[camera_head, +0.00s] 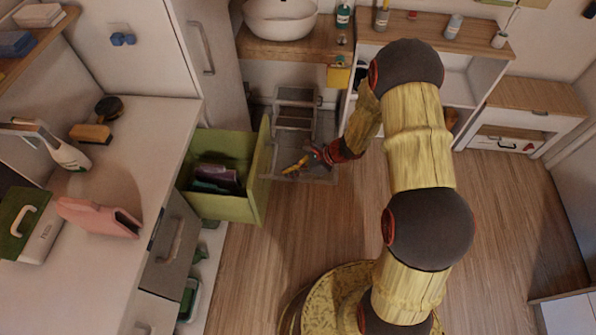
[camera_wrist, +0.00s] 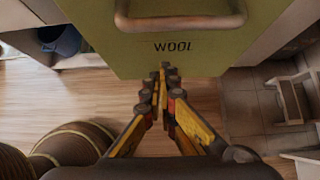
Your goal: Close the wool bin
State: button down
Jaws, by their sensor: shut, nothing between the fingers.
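The wool bin is a green drawer that stands pulled out from the white counter; its open top shows in the head view (camera_head: 257,170), with dark folded items inside. In the wrist view its green front (camera_wrist: 200,50) fills the top, with the label "WOOL" and a metal bar handle (camera_wrist: 182,14). My gripper (camera_head: 296,167) is shut and empty, to the right of the bin's front in the head view. In the wrist view its fingertips (camera_wrist: 165,70) point at the lower part of the front, below the label. I cannot tell whether they touch it.
A grey drawer (camera_head: 170,243) with a handle sits nearer along the white counter (camera_head: 130,175). A small step stool (camera_head: 294,108) stands on tiles beyond my gripper, and a washbasin (camera_head: 281,18) is behind it. The wooden floor (camera_head: 500,225) to the right is clear.

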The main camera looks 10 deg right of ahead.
jog(key=w+a+f+b, duration=0.2)
jog(key=a, duration=0.4)
jog(key=shift+f, duration=0.2)
jog(key=shift+w, duration=0.1)
jog(key=shift+a, duration=0.1)
jog(key=w+a, duration=0.2)
jog(key=a, duration=0.5)
jog(key=w+a, duration=0.3)
jog(key=a, duration=0.5)
jog(key=w+a+b, duration=0.1)
jog(key=w+a, duration=0.2)
jog(key=a, duration=0.5)
jog(key=shift+w, duration=0.15)
jog(key=shift+w+a, duration=0.3)
jog(key=shift+a, duration=0.35)
